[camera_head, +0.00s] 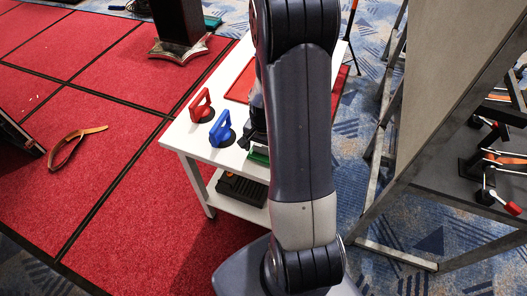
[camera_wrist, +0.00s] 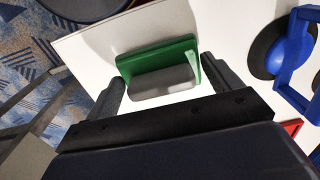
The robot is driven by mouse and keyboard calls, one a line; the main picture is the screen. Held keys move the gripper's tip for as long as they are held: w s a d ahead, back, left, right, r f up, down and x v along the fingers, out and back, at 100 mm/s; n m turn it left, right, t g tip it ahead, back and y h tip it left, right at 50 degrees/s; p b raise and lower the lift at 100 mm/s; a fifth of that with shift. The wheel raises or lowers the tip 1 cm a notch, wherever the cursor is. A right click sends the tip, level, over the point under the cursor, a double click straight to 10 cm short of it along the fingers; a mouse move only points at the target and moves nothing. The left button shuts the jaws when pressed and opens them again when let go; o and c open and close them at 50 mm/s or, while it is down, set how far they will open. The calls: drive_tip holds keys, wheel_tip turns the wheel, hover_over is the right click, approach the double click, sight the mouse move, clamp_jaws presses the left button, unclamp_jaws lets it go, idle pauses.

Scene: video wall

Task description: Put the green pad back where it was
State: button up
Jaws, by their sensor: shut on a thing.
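The green pad (camera_wrist: 158,57) has a green plate with a grey block (camera_wrist: 160,83) on its near side. In the wrist view it lies between the two dark fingers of my gripper (camera_wrist: 162,70), which is shut on it across its width. White table surface (camera_wrist: 95,48) shows around it; I cannot tell whether the pad touches it. In the head view a sliver of the green pad (camera_head: 259,155) shows at the table's front edge. My arm hides the rest of the pad and most of the gripper there.
A blue suction lifter (camera_head: 221,129) and a red one (camera_head: 201,106) stand on the white table left of my gripper. A red tray (camera_head: 241,86) lies farther back. A dark case (camera_head: 241,189) sits on the lower shelf. A large grey panel (camera_head: 455,75) stands at right.

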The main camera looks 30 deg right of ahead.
sight(264, 148)
drive_tip(key=shift+f, duration=0.75)
drive_tip(key=o, duration=0.7)
drive_tip(key=shift+r, duration=0.15)
wheel_tip(264, 148, up, 12)
drive_tip(key=shift+f, duration=0.1)
drive_tip(key=shift+f, duration=0.1)
drive_tip(key=shift+f, duration=4.05)
